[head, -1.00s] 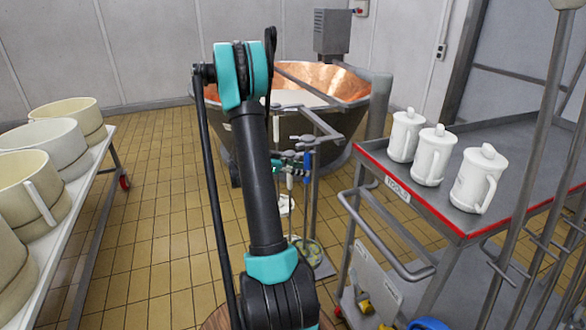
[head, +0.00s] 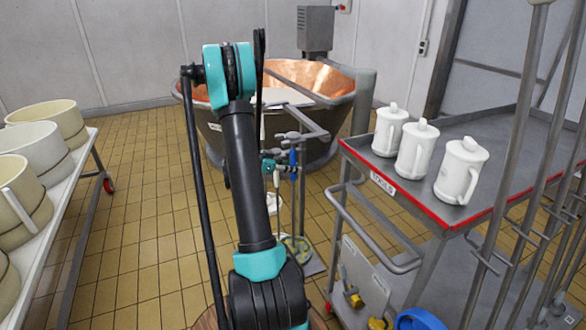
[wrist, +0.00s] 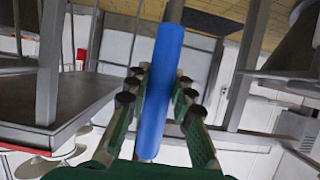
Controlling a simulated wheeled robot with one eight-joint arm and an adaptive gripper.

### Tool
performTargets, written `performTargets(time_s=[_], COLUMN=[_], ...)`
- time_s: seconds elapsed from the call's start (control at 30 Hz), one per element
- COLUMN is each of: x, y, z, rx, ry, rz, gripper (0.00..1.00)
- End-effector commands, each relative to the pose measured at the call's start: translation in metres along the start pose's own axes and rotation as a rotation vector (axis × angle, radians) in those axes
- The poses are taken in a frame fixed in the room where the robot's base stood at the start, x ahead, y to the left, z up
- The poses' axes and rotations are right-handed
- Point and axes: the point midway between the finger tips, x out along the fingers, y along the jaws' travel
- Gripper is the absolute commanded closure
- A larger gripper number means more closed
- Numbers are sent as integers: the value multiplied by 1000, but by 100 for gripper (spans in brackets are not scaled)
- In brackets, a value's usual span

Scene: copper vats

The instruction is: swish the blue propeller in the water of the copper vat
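The blue handle (head: 293,157) of a long tool hangs upright at a grey metal rack in the middle of the head view. In the wrist view the blue handle (wrist: 163,75) runs between the two fingers of my gripper (wrist: 162,82). The fingers stand apart, with small gaps beside the handle. My gripper (head: 276,167) is small and partly hidden by my arm in the head view. A pale yellow-green round piece (head: 297,247) is low at the rack; I cannot tell if it belongs to this tool. The copper vat (head: 335,82) stands behind the rack. I cannot make out its water clearly.
A red-edged metal cart (head: 410,196) with white jugs (head: 416,150) stands close on the right, its rail (head: 375,232) reaching toward the rack. A table (head: 70,195) with cream moulds (head: 38,150) is on the left. Tiled floor (head: 140,200) between them is clear.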

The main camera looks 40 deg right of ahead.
Motion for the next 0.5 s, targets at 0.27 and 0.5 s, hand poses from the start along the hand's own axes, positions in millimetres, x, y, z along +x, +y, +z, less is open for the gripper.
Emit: performTargets(time_s=[0.27, 0.5], x=[0, 0], y=[0, 0], z=[0, -1], rx=[0, 0], ry=[0, 2], rz=[0, 0], gripper=[100, 100])
